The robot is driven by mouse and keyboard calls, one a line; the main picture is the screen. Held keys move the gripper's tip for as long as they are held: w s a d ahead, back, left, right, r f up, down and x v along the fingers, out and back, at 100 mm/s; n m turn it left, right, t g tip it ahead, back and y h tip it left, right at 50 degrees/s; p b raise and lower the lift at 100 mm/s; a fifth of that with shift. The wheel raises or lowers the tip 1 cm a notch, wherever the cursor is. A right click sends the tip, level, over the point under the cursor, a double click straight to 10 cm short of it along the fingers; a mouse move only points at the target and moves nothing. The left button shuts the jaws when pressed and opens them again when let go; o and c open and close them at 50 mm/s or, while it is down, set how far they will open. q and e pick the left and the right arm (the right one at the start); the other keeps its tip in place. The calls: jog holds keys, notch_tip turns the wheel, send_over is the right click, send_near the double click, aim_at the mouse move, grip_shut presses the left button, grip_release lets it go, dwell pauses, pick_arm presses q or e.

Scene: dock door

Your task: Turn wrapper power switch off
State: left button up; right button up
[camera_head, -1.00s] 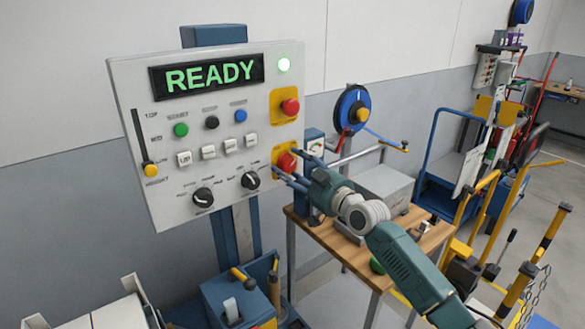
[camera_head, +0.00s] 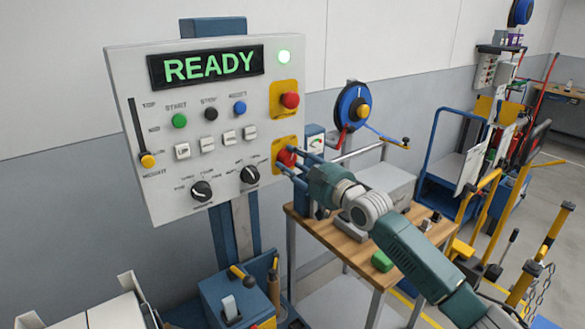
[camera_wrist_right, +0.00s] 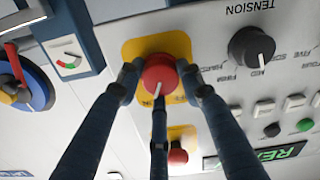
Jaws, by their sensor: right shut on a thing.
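The power switch (camera_head: 287,157) is a red rotary knob on a yellow plate at the panel's lower right. In the right wrist view the red knob (camera_wrist_right: 159,75) has a white pointer line aimed toward the ON label, with part of an OFF label beside it. My right gripper (camera_head: 294,160) has its fingers closed around the knob; they also show in the wrist view (camera_wrist_right: 160,85). My left gripper is not in view.
A red button (camera_head: 290,100) on a yellow plate sits above the switch. Selector knobs and small buttons lie left of it. A wooden workbench (camera_head: 340,243) stands below my right arm, with a blue reel (camera_head: 349,104) behind. A blue box (camera_head: 215,294) is below the panel.

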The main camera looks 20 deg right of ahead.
jog(key=shift+f+n+b, duration=0.3)
jog(key=shift+f+n, duration=0.1)
jog(key=shift+n, duration=0.6)
jog(key=n, duration=0.2)
jog(key=shift+d+r+n, duration=0.1)
jog(key=shift+n, duration=0.2)
jog(key=n+p, duration=0.2)
jog(key=n, duration=0.3)
jog(key=n+p, duration=0.1)
jog(key=n, duration=0.3)
jog(key=shift+r, duration=0.1)
jog(key=shift+d+n, duration=0.1)
jog(key=shift+n, duration=0.4)
jog(key=o, duration=1.2)
jog(key=shift+w+r, duration=0.1)
jog(key=shift+c, duration=0.2)
